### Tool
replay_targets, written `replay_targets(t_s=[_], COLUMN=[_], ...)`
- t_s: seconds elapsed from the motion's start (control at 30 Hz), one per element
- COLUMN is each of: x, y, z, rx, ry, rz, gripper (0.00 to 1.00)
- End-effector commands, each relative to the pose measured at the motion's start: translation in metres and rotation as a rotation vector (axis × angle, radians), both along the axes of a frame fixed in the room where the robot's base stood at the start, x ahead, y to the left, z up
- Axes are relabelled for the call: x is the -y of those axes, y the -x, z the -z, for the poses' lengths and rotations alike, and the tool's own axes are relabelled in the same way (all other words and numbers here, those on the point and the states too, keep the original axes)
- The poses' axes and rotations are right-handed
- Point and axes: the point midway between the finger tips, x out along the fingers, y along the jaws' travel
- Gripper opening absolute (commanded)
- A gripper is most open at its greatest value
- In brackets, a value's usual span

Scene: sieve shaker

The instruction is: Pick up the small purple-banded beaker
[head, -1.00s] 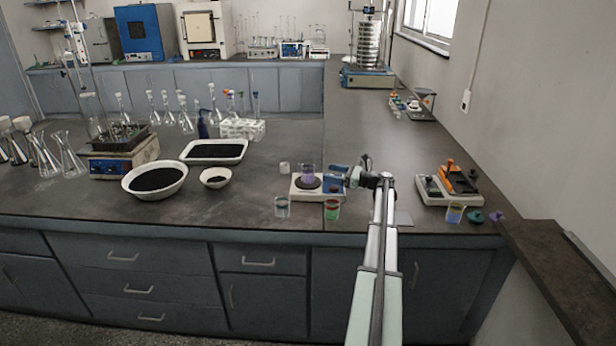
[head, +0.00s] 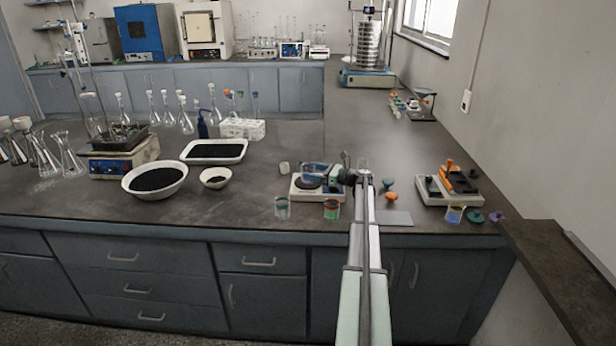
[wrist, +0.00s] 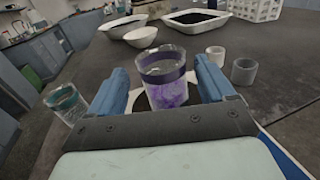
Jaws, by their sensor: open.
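The small purple-banded beaker (wrist: 163,72) is clear glass with purple contents and stands upright on the dark round pan of a white balance (head: 305,193). In the wrist view it sits between the two blue fingers of my gripper (wrist: 162,88), one on each side. The gripper is open, and a gap shows at the left finger; contact on the right I cannot tell. In the head view my gripper (head: 322,170) is over the balance, and its blue fingers largely hide the beaker.
A teal-banded beaker (head: 282,208) and a green-and-red one (head: 331,210) stand in front of the balance. A small pale cup (head: 284,168) is behind it. Bowls (head: 155,181) stand to the left.

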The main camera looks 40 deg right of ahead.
Motion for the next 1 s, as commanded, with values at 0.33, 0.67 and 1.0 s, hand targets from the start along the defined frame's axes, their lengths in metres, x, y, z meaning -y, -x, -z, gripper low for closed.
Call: replay_targets(t_s=[0.33,0.67,1.0], x=[-0.017,-0.019,-0.019], y=[-0.039,-0.042,-0.041], z=[-0.001,-0.001,-0.001], rx=[0.000,0.000,0.000], ry=[0.000,0.000,0.000], rz=[-0.002,0.000,0.000], gripper=[0.82,0.77,0.44])
